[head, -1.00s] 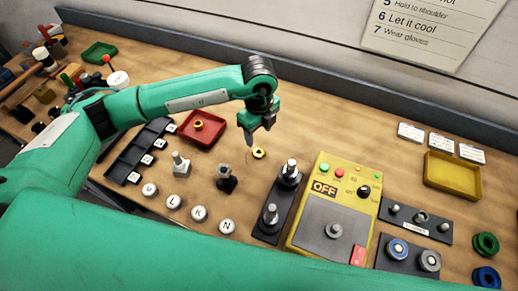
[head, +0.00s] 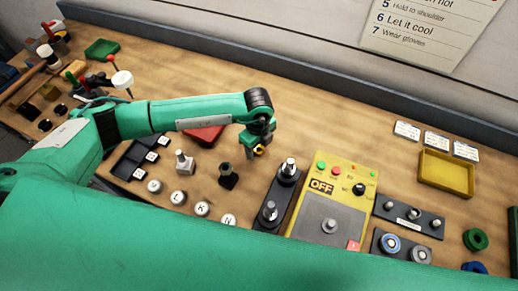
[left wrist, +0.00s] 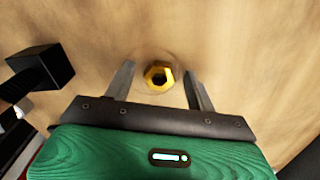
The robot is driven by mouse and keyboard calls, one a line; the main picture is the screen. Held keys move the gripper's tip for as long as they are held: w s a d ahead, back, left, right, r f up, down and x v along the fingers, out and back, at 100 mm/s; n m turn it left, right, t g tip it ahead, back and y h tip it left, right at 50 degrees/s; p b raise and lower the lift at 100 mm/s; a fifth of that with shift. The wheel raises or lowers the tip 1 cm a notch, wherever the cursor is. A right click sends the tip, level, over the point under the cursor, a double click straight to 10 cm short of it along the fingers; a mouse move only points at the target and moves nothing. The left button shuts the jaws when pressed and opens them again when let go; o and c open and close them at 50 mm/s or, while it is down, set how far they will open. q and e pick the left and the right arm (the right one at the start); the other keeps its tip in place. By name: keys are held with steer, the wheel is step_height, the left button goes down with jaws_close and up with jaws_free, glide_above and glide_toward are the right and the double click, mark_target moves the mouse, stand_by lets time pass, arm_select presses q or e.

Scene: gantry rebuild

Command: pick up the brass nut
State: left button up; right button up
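The brass nut (left wrist: 158,76) is a yellow hexagonal ring lying on the wooden bench. In the left wrist view it sits between the two fingers of my left gripper (left wrist: 158,88), with a gap on each side. In the head view the nut (head: 260,150) shows just beside the fingertips of my left gripper (head: 252,150), partly covered by them. The left gripper is open and empty. My right gripper does not show in either view.
A black block with a bolt (head: 228,176) stands left of the nut. A dark stand with metal studs (head: 288,172) and a yellow control box (head: 338,198) lie to the right. A red tray (head: 205,134) is partly behind my left arm. Bench behind the gripper is clear.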

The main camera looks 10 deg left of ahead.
arm_select(q)
steer(key=c, duration=1)
steer(key=shift+r, duration=0.15)
steer(key=shift+r, duration=0.25)
step_height(320, 180, up, 19)
steer(key=b, duration=0.5)
steer(key=shift+b, duration=0.4)
